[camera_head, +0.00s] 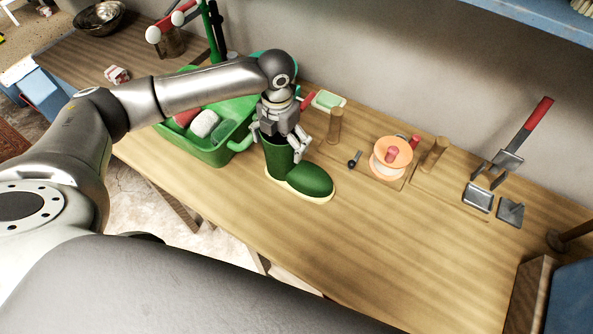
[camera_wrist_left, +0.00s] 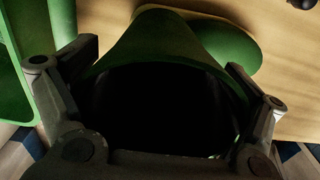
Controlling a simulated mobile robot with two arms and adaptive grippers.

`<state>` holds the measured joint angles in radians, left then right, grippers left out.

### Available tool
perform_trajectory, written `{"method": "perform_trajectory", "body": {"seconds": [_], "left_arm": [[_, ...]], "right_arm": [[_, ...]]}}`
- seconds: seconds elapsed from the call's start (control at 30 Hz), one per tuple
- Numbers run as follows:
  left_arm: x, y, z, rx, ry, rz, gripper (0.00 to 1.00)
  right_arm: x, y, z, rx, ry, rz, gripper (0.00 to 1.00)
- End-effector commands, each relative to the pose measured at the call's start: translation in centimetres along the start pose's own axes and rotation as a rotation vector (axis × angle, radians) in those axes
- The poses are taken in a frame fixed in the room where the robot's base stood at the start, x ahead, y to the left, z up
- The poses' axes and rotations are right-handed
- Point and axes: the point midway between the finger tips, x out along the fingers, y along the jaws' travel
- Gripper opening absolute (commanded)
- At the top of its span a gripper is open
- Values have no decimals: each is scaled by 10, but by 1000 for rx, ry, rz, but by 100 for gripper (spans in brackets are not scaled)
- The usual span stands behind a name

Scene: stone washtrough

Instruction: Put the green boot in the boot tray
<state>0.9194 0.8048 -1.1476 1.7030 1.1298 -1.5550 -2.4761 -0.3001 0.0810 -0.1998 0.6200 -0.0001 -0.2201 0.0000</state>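The green boot (camera_head: 310,180) stands upright on the wooden bench, its toe pointing right. My left gripper (camera_head: 279,148) is over the top of its shaft, with one finger on each side. In the left wrist view the gripper (camera_wrist_left: 160,60) straddles the dark opening of the boot (camera_wrist_left: 165,42). Whether the fingers press on the shaft or stand just clear of it, I cannot tell. I cannot pick out a boot tray for sure. My right gripper is not in view.
A green tub (camera_head: 212,156) with several items stands close left of the boot. Behind are a soap dish (camera_head: 328,100) and a wooden peg (camera_head: 335,126). An orange-and-white spool (camera_head: 391,152) and metal tools (camera_head: 478,197) lie to the right.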

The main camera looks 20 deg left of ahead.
Motion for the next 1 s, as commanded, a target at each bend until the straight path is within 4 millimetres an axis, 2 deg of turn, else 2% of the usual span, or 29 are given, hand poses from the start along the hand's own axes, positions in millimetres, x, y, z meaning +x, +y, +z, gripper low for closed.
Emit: {"method": "perform_trajectory", "body": {"seconds": [0.07,0.5,0.8,1.0], "left_arm": [[0,0,0,0,0,0,77],[-2,0,1,0,-2,-1,21],[-3,0,1,0,-3,0,20],[-16,0,1,0,-5,-1,20]], "right_arm": [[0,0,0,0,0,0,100],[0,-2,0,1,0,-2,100],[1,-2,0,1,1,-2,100],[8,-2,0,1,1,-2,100]]}}
